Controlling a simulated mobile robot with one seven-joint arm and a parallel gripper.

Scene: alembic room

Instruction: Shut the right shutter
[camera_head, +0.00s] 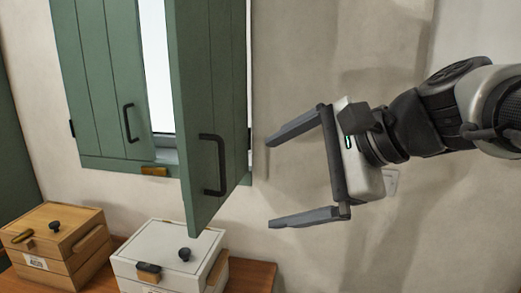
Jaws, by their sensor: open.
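The right shutter (213,95) is a green plank panel with a black bar handle (212,165). It stands swung open, out from the wall, with a bright strip of window showing to its left. The left shutter (97,80), also green with a black handle (130,124), lies flat against the window opening. My gripper (270,182) is open and empty, to the right of the right shutter. Its two fingers point left toward the shutter, one above the other in the picture. I see clear wall between the fingertips and the shutter, with no contact.
Below the window, a wooden table (252,276) holds a tan wooden box (75,262) and a white box (140,265), both with black knobs. A brass piece (154,171) sits on the sill. A wall plate (391,181) is behind my gripper. Bare wall lies to the right.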

